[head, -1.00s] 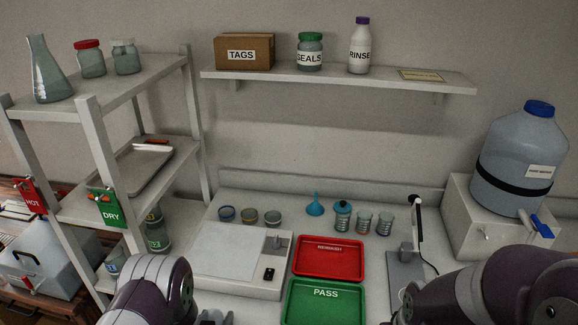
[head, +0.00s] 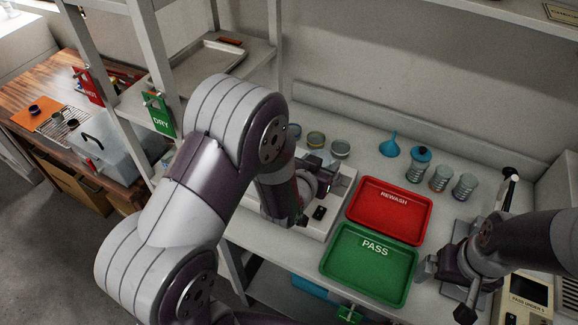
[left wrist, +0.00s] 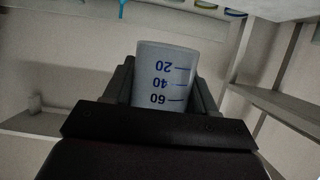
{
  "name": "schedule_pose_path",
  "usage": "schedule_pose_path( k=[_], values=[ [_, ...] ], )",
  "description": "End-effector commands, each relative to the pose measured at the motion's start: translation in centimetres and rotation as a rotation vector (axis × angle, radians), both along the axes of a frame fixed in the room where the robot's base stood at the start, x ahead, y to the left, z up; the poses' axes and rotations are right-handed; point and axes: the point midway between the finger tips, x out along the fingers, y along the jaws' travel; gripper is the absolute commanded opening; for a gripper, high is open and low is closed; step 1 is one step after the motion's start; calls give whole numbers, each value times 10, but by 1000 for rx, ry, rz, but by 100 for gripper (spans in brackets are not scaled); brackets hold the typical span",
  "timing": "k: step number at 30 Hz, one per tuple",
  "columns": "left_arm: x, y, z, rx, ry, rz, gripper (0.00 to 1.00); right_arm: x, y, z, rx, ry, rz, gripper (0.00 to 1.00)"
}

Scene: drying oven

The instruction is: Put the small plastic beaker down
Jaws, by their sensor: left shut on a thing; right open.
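The small plastic beaker (left wrist: 166,78) is translucent, with blue marks 20, 40 and 60 that read upside down in the left wrist view. My left gripper (left wrist: 165,90) is shut on it, one dark finger on each side. My right gripper (head: 446,291) is open and empty, right of the green PASS tray (head: 333,268).
The red REWASH tray (head: 361,229) and the PASS tray are empty. The rack with the green DRY tag (head: 160,121) is left of my left arm.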

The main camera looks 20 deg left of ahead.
Motion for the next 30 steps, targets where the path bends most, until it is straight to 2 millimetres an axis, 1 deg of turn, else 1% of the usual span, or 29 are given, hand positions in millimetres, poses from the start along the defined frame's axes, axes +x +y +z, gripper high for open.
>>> schedule_pose_path(
  k=[1, 3, 6, 10, 13, 16, 19, 26, 30],
  values=[
    [4, 17, -8, 2, 6, 11, 23, 0, 0, 5, 0, 0, 0, 100],
    [10, 38, -21, 0, 6, 11, 23, 0, 0, 8, 0, 0, 0, 100],
    [18, 64, -37, 0, 3, 9, 23, 0, 0, 12, 0, 0, 0, 100],
    [24, 85, -50, 0, 0, 4, 23, 0, 0, 15, 0, 0, 0, 100],
    [25, 90, -59, -1, 1, 2, 23, 0, 0, 16, 0, 0, 0, 100],
    [24, 90, -79, -1, 5, 1, 23, 0, 0, 19, 0, 0, 0, 100],
    [25, 90, -93, -1, 2, 0, 23, 0, 0, 20, 0, 0, 0, 100],
    [26, 90, -96, 0, -1, 1, 23, 0, 0, 19, 0, 0, 0, 100],
    [26, 90, -100, 0, -1, 1, 23, 0, 0, 15, 0, 0, 0, 100]
  ],
)
